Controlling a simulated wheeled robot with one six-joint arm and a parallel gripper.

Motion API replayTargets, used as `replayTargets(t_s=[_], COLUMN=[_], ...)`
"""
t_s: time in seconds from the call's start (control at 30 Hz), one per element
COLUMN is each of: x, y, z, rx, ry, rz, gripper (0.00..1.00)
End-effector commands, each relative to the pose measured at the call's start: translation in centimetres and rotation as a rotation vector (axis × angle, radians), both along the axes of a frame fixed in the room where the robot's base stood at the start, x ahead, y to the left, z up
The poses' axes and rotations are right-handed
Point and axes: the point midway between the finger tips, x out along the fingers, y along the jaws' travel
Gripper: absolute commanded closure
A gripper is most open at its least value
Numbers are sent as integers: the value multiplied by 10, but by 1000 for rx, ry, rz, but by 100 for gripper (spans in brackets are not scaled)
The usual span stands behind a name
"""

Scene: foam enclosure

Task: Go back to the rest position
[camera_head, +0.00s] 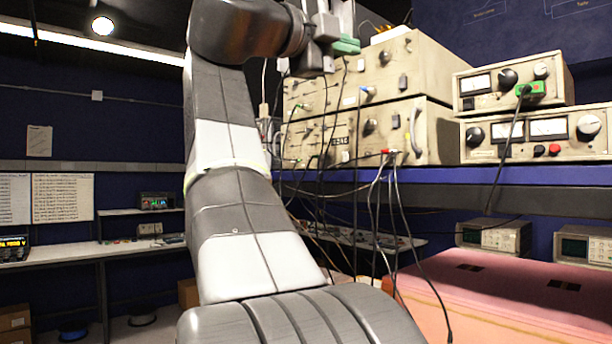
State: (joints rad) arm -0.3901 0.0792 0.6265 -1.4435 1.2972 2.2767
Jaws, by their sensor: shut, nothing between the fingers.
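My arm rises through the middle of the view and bends at the top. My gripper (346,45) is at the top centre, with pale green fingertips, in front of the upper beige instrument. It is shut and holds nothing. Part of the gripper is cut off by the top edge of the picture. I cannot tell from this view whether the fingertips touch the instrument behind them.
Two stacked beige instruments (437,132) with hanging cables stand on a blue shelf (470,176), close behind my arm. Meter units (540,132) stand at the right. A pink foam block (480,300) lies lower right. A white bench (85,250) runs along the left.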

Motion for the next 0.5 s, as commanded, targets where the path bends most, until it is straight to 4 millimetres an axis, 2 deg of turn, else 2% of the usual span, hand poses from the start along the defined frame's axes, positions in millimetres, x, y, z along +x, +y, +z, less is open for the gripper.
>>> replayTargets(t_s=[0.5], x=[35], y=[-46], z=[-5], rx=[0], ry=[0], rz=[-3], gripper=[100])
